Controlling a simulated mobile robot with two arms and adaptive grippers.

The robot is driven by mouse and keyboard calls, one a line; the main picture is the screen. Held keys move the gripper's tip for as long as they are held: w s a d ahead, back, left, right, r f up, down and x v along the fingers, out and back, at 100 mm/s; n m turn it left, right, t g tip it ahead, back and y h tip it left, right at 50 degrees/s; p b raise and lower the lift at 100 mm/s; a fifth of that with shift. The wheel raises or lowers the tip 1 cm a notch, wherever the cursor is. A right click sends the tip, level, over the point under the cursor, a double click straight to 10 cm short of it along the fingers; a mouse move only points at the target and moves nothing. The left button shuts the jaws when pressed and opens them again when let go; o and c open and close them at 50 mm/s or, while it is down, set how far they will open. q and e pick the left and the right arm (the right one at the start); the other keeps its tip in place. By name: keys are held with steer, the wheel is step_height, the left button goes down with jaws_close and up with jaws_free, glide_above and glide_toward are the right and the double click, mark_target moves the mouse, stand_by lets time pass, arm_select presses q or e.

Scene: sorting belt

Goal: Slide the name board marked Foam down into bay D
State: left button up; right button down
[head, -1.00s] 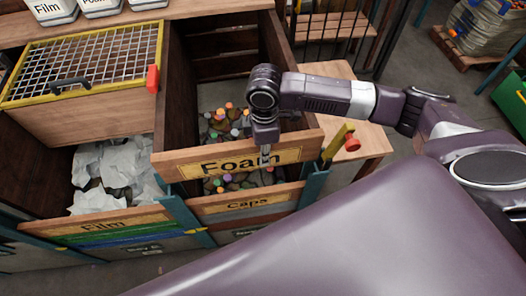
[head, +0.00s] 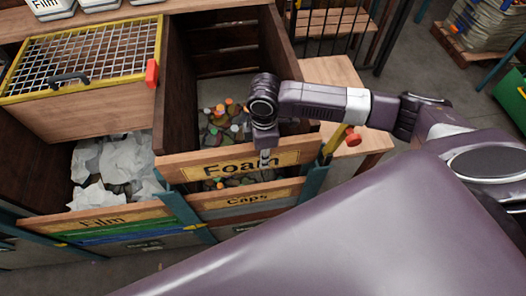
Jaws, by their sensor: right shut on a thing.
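The name board marked Foam (head: 212,170) is a wooden board with a yellow label. My right gripper (head: 266,158) is shut on it at the right part of the label, hiding some of the last letters. I cannot read a letter D on any bay. My left gripper is not in view.
The bay to the left holds crumpled white film (head: 110,165) behind a Film board (head: 105,219). A wire-mesh lid with a yellow frame (head: 85,62) is above it. Teal posts (head: 313,184) flank the Caps bay. A red knob (head: 353,140) is right of the board.

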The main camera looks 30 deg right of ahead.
step_height(320, 180, down, 14)
steer(key=b, duration=0.6)
steer(key=shift+w+r, duration=0.1)
steer(key=shift+r, duration=0.15)
steer(key=shift+f, duration=0.15)
steer(key=shift+f+b, duration=0.3)
steer(key=shift+f, duration=0.15)
steer(key=c, duration=2.1)
jaws_free()
steer(key=o, duration=0.4)
steer(key=shift+o, duration=0.2)
steer(key=shift+f, duration=0.15)
step_height(320, 180, up, 12)
steer(key=shift+d+r, duration=0.1)
